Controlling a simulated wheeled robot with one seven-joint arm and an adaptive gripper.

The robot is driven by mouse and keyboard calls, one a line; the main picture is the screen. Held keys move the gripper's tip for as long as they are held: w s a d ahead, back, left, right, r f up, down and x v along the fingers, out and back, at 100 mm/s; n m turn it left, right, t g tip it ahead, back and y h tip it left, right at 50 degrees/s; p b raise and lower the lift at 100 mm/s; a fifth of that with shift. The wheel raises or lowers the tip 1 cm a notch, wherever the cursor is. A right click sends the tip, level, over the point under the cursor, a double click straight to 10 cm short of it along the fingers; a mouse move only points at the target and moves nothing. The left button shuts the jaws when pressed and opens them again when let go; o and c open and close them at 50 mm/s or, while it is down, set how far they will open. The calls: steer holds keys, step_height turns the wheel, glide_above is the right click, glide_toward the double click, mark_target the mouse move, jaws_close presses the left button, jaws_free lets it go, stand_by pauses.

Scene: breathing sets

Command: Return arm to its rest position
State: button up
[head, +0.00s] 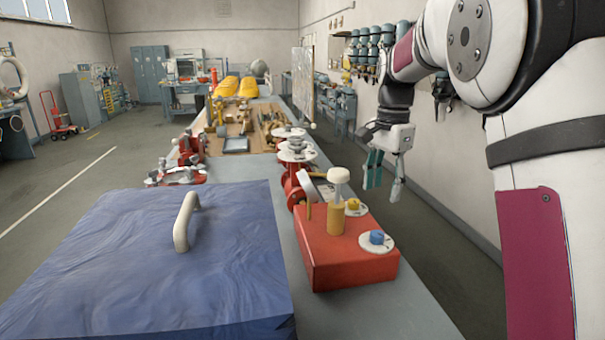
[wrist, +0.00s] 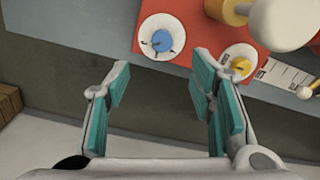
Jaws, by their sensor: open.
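My gripper (head: 384,178) hangs at the right of the workbench, past its right edge, with its teal-padded fingers pointing down. Its fingers are apart and nothing is between them; the wrist view shows the same open fingers (wrist: 163,110). My arm comes in from the right side of the head view and is bent. The red box (head: 348,258) on the bench is left of and below my gripper. It carries a blue knob (head: 376,237) on a white dial and a yellow knob (head: 353,204). In the wrist view the blue knob (wrist: 162,40) lies beyond the fingertips, apart from them.
A blue cloth-covered block with a pale handle (head: 184,222) fills the bench's near left. A yellow post with a white knob (head: 337,205) rises from the red box. Red valves and white discs (head: 295,152) stand behind. Wall-hung equipment (head: 375,42) is near my arm. Floor right of the bench is clear.

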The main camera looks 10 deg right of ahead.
steer(key=s+a+r+n+t, duration=0.2)
steer(key=s+n, duration=0.3)
steer(key=s, duration=0.7)
steer(key=s+a+r+n+t, duration=0.1)
steer(key=s+a+r+n, duration=0.3)
steer(key=s, duration=0.8)
steer(key=s+f+n+t, duration=0.1)
steer(key=s+f+n, duration=0.3)
steer(key=s+f, duration=0.2)
steer(key=shift+s+d+f+n+t, duration=0.15)
steer(key=shift+s+f+n+t, duration=0.2)
steer(key=shift+s, duration=0.9)
steer(key=shift+r, duration=0.1)
